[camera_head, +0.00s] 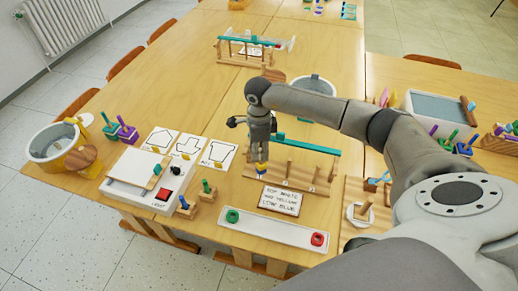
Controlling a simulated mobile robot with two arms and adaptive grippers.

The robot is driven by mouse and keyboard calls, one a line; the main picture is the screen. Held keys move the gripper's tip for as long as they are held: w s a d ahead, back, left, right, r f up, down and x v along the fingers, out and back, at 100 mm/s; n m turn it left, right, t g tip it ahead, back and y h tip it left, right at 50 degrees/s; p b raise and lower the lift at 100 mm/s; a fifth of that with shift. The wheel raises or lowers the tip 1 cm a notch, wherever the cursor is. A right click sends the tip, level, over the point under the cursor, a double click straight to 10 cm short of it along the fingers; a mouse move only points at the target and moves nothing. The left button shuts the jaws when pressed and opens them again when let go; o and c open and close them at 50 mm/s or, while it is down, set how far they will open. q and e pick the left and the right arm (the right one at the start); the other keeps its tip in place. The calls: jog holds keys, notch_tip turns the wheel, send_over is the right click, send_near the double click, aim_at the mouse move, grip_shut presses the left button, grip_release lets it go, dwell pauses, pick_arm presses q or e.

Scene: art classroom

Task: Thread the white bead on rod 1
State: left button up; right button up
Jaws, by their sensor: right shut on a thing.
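The wooden rod stand (300,183) is on the table in front of me, with several upright rods along its base. My right gripper (260,157) points down over the stand's left end, where rod 1 seems to be. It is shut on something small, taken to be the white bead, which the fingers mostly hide. Just below the fingertips, a blue bead (261,168) sits low at the stand's left end, with a hint of yellow above it. I cannot tell whether the white bead is around the rod or above it. My left gripper is out of view.
A lettered card (281,200) lies in front of the stand. A white tray (272,231) with green and red rings is nearer. A light box (140,178) and shape cards are left. A teal bar (308,146) and a round bin (314,85) are behind.

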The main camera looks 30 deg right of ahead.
jog(key=o, duration=0.8)
jog(key=shift+r, duration=0.15)
notch_tip(320, 180, up, 12)
jog(key=shift+f, duration=0.1)
jog(key=shift+f, duration=0.1)
dwell(0.5)
